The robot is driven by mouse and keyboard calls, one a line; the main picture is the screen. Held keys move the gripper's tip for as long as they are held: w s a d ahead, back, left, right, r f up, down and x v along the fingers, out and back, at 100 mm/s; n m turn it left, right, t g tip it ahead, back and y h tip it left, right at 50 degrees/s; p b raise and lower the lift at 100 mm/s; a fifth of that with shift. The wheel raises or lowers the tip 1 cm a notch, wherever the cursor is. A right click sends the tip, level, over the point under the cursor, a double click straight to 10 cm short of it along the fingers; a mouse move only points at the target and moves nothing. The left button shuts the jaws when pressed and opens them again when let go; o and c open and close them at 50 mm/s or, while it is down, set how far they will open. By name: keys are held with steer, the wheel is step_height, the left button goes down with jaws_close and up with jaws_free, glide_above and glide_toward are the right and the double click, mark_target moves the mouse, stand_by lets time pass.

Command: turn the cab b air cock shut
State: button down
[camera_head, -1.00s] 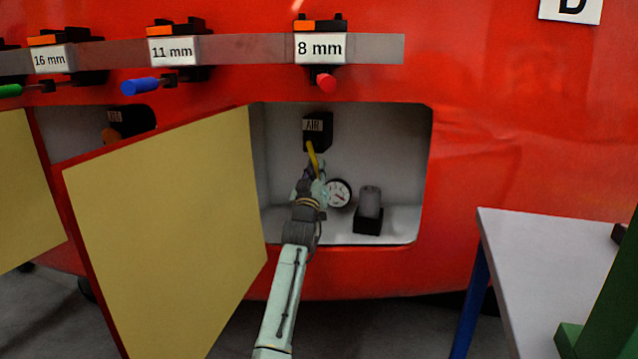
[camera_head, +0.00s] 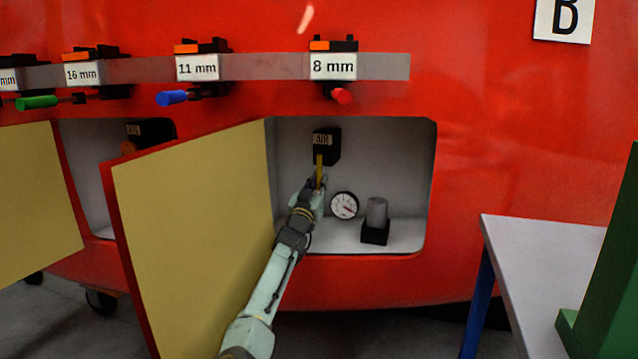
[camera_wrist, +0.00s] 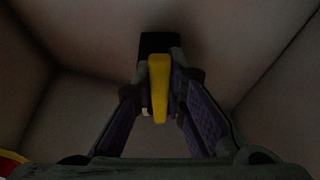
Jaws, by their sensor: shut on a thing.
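The air cock (camera_head: 326,144) is a black block labelled AIR on the back wall of the open compartment under the letter B. Its yellow handle (camera_head: 319,170) hangs down from the block, nearly vertical. My gripper (camera_head: 318,186) reaches into the compartment from below and is at the handle's lower end. In the wrist view the yellow handle (camera_wrist: 159,88) lies between the two fingers of my gripper (camera_wrist: 160,104), with the black block (camera_wrist: 158,43) behind it. The gripper is shut on the handle.
A yellow-faced door (camera_head: 195,240) stands open at left, close to my arm. A pressure gauge (camera_head: 344,205) and a grey cylinder on a black base (camera_head: 376,212) are right of my gripper. A white table (camera_head: 545,250) stands at right.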

steer(key=shift+a, duration=0.1)
steer(key=c, duration=1.6)
jaws_free()
steer(key=shift+s, duration=0.1)
